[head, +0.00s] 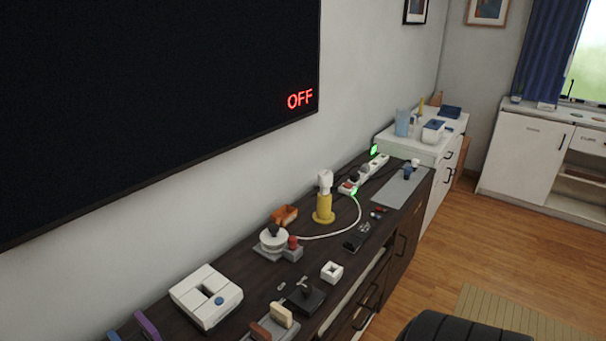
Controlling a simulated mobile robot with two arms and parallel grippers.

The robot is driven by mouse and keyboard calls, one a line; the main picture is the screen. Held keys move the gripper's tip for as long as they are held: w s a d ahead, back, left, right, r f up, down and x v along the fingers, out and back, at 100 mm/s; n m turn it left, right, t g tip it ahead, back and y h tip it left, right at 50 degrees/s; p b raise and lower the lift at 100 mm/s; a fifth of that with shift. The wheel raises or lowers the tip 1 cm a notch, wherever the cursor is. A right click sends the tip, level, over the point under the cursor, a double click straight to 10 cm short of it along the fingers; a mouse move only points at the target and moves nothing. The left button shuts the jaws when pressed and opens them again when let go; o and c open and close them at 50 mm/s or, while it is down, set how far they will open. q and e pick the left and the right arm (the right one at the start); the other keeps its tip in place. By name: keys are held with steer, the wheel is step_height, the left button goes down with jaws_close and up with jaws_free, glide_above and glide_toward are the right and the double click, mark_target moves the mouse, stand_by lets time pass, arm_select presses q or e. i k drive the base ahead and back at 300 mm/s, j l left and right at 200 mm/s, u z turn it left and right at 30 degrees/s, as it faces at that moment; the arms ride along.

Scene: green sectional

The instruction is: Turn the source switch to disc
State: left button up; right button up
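No label reading "disc" or "source" can be made out, so I cannot tell for sure which device is the source switch. A grey device with a round white dial and dark knob (273,236) stands on the dark sideboard (150,318), with a red knob (293,242) beside it. Nearer, a black box with an upright lever (305,293) sits by the front edge. The big wall screen (160,90) is black and shows red "OFF" letters (300,99). Neither of my grippers is in view.
A white box with a blue button (207,296), an orange tray (285,214), a yellow stand with a white top (324,205), a small white square holder (332,272) and a power strip (364,174) crowd the sideboard. A dark rounded seat (465,328) stands in front.

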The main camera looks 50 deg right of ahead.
mark_target(306, 289)
steer(key=z, duration=1.65)
